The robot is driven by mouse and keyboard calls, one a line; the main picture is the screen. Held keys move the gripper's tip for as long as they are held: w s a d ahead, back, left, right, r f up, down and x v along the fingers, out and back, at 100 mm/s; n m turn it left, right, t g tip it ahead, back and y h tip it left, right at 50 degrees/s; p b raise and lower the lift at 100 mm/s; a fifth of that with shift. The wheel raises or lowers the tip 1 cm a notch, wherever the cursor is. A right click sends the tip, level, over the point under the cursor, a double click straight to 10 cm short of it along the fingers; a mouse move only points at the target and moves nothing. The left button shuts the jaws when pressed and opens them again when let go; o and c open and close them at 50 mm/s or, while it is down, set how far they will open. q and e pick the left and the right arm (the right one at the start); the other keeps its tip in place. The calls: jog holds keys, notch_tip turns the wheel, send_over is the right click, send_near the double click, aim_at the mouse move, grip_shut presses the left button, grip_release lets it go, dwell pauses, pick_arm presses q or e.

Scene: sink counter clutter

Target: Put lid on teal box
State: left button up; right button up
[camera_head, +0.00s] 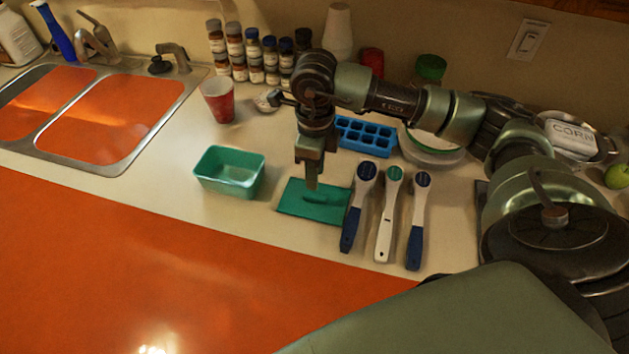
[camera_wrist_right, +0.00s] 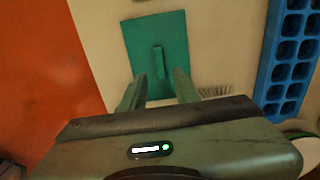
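The open teal box (camera_head: 228,187) stands upright on the white counter and looks empty. Its flat teal lid (camera_head: 297,204) lies on the counter to the right of the box, apart from it, with a raised bar handle on top. The lid shows in the right wrist view (camera_wrist_right: 141,36) with its handle (camera_wrist_right: 158,60) pointing toward my fingers. My right gripper (camera_head: 312,184) points down over the lid. In the right wrist view its two fingers (camera_wrist_right: 159,88) are apart with nothing gripped, one on each side of the handle's line. My left gripper is not in view.
A blue ice tray (camera_head: 365,134) and a bowl (camera_head: 432,148) are behind. A red cup (camera_head: 217,98) stands behind the box. The sink (camera_head: 100,117) is left. Bare counter lies between box and lid.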

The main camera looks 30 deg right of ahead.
aim_at(315, 196)
notch_tip(315, 196, down, 6)
jog(key=b, duration=0.3)
jog(key=shift+r, duration=0.1)
jog(key=shift+f+b, duration=0.55)
jog(key=shift+b, duration=0.3)
jog(key=shift+r, duration=0.1)
jog(key=shift+c, duration=0.3)
grip_shut()
notch_tip(315, 196, up, 6)
jog(key=p, duration=0.4)
jog(key=shift+r, duration=0.1)
